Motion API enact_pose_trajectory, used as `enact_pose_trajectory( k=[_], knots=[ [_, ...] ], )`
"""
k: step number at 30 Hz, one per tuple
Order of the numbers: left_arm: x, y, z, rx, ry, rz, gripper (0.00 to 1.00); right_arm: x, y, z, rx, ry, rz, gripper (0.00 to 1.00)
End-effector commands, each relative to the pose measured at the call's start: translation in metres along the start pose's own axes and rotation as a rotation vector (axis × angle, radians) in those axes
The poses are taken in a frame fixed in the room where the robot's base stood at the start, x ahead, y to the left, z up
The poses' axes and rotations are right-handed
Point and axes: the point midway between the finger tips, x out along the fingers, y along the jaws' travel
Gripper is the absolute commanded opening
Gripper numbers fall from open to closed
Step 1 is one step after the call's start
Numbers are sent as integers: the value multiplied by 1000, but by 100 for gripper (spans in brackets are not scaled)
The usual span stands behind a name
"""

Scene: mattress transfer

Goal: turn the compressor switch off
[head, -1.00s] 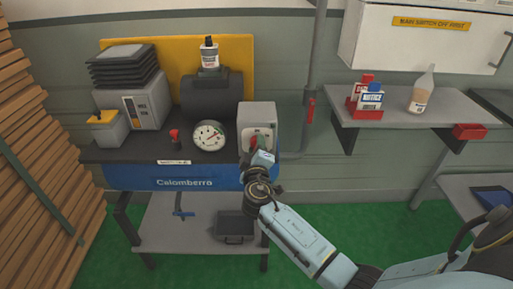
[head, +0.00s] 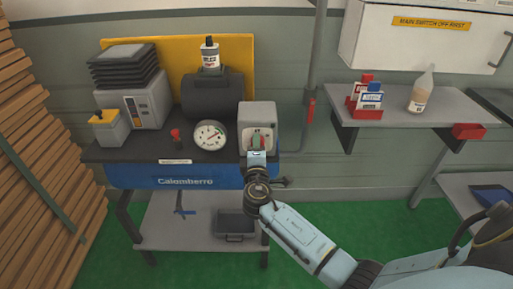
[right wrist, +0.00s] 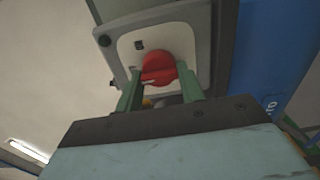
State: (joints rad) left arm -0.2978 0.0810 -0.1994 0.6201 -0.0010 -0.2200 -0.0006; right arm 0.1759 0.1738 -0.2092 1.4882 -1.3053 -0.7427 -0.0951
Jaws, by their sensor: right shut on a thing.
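The compressor switch is a red rotary knob (right wrist: 160,67) on the pale front plate of a grey box (head: 257,115), at the right end of the compressor bench. My right gripper (head: 257,150) is in front of the box. In the right wrist view its two green fingers (right wrist: 160,90) are on either side of the red knob and shut on it. The gripper hides most of the knob in the head view. Any markings around the knob are too small to read. My left gripper is not in view.
A round gauge (head: 210,135) and a small red knob (head: 175,135) are left of the box. A grey pipe with a red lever (head: 310,110) runs close on its right. A shelf (head: 400,117) with bottles is further right. Stacked wood (head: 40,170) stands at the left.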

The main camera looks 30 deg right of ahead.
Motion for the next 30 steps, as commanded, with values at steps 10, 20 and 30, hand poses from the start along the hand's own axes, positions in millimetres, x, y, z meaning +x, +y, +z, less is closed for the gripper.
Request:
enact_pose_trajectory(
  k=[10, 20, 30],
  knots=[
    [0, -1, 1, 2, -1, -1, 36, 0, 0, 0, -6, 1, 0, 42],
    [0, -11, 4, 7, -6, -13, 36, 0, 0, 0, -3, 0, 0, 60],
    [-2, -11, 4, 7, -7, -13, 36, -31, -1, 0, -1, 1, -2, 60]
  ],
)
